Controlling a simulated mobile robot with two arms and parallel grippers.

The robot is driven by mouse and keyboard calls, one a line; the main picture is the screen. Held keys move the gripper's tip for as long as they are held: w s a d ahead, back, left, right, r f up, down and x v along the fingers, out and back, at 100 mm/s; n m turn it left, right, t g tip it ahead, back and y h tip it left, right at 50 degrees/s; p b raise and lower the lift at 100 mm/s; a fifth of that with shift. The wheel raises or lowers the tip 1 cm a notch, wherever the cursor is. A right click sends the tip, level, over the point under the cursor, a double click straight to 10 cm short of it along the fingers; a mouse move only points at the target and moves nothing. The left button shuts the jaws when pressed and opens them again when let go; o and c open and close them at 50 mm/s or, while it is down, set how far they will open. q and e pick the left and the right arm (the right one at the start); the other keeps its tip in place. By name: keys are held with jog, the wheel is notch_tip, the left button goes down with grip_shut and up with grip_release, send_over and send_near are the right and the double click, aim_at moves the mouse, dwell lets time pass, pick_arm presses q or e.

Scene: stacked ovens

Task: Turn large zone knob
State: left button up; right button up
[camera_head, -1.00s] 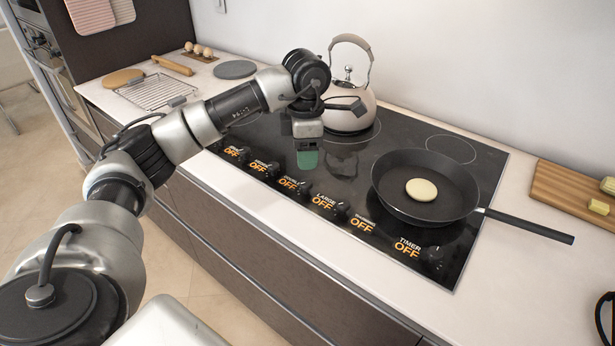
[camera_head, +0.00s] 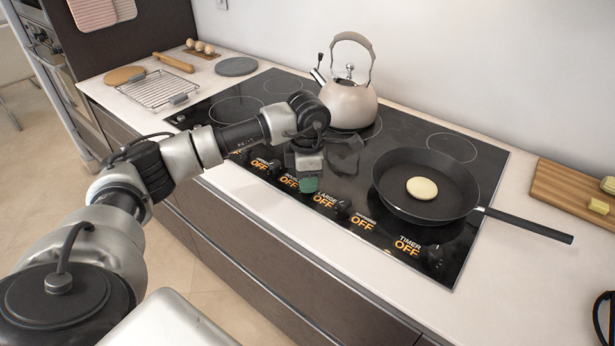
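The large zone knob (camera_head: 343,209) is a small dark knob on the cooktop's front edge, beside the orange lettering "LARGE OFF". My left gripper (camera_head: 308,184) points down over the front row of knobs, a little left of the large zone knob and apart from it in the picture. A green fingertip shows at its lower end. The gap between its fingers is hidden, so I cannot tell whether it is open or shut. It covers the knob left of the large one. My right gripper is not recognisable in view.
The black cooktop (camera_head: 400,128) carries a beige kettle (camera_head: 349,104) at the back and a frying pan (camera_head: 400,205) with a pale round piece of food (camera_head: 422,188) on the right. The pan's handle (camera_head: 530,225) sticks out right. Other labelled knobs line the front edge.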

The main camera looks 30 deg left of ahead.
pick_arm(q)
jog(key=c, duration=0.4)
jog(key=m+b, duration=0.2)
jog(key=m, duration=0.1)
jog(key=shift+f, duration=0.1)
jog(key=m+b, duration=0.2)
jog(key=m, duration=0.3)
jog(key=m+b, duration=0.2)
jog(key=m, duration=0.3)
jog(key=shift+m+b, duration=0.45)
jog(key=shift+m, duration=1.85)
